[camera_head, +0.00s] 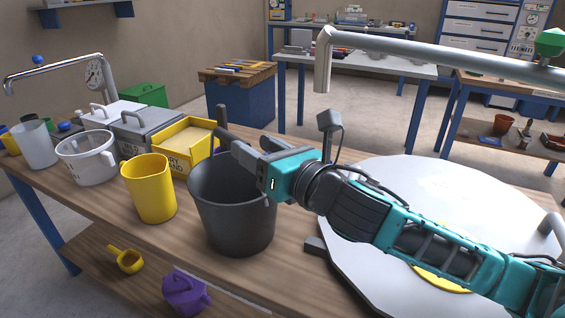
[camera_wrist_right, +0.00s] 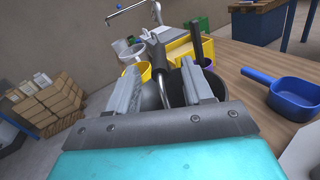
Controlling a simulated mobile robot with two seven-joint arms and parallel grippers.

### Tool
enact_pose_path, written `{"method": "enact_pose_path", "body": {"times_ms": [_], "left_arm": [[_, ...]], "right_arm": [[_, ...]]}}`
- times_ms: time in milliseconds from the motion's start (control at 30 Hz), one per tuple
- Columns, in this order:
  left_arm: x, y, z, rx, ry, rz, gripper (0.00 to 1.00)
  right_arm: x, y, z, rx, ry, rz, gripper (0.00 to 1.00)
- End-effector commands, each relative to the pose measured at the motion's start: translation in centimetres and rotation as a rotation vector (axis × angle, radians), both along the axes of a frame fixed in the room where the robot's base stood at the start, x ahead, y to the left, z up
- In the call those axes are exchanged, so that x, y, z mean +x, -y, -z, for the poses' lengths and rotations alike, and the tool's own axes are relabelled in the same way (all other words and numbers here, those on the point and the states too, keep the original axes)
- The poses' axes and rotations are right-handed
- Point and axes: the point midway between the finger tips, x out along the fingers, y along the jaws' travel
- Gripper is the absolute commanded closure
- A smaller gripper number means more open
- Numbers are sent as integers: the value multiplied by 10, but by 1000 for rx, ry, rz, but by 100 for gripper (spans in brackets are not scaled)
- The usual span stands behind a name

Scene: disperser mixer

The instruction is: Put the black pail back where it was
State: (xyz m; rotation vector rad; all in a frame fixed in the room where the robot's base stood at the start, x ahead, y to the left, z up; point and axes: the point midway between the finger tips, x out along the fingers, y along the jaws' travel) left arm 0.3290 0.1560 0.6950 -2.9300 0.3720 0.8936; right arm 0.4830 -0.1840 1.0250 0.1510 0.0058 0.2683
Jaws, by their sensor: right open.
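The black pail (camera_head: 235,218) stands upright on the wooden bench, right of a yellow pitcher (camera_head: 149,188). In the right wrist view part of the pail (camera_wrist_right: 151,97) shows between and behind the fingers. My right gripper (camera_head: 236,142) is over the pail's rim and hides part of its opening. In the wrist view the gripper (camera_wrist_right: 161,68) is open, with a metal bar and dark grip (camera_wrist_right: 158,55), seemingly the pail's handle, between the fingers. I cannot tell whether the fingers touch it. My left gripper is not in view.
A yellow bin (camera_head: 186,148), grey lidded box (camera_head: 146,137) and clear bucket (camera_head: 88,160) stand behind and left. A large round white lid (camera_head: 440,190) lies right, under my arm. A blue scoop (camera_wrist_right: 288,97) shows at the wrist view's right. A pipe (camera_head: 430,55) crosses above.

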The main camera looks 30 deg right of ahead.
Motion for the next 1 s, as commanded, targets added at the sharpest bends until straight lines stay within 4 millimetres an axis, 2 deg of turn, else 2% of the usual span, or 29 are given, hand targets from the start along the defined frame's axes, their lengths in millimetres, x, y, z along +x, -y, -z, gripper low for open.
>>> {"method": "enact_pose_path", "body": {"times_ms": [33, 200, 300, 433, 600, 1000], "left_arm": [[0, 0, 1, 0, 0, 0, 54], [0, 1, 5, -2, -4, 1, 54], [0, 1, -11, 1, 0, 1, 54], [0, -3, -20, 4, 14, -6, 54], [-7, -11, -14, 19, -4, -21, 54], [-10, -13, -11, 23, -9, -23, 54]], "right_arm": [[-12, 3, 2, -4, -4, -3, 49], [-42, 10, 2, -4, -3, -4, 49], [-47, 13, -3, 5, -6, 1, 49], [-55, 15, -3, 6, -2, 2, 49], [-64, 17, -2, 4, -1, 0, 49], [-69, 18, 1, 2, 1, -2, 49]]}}
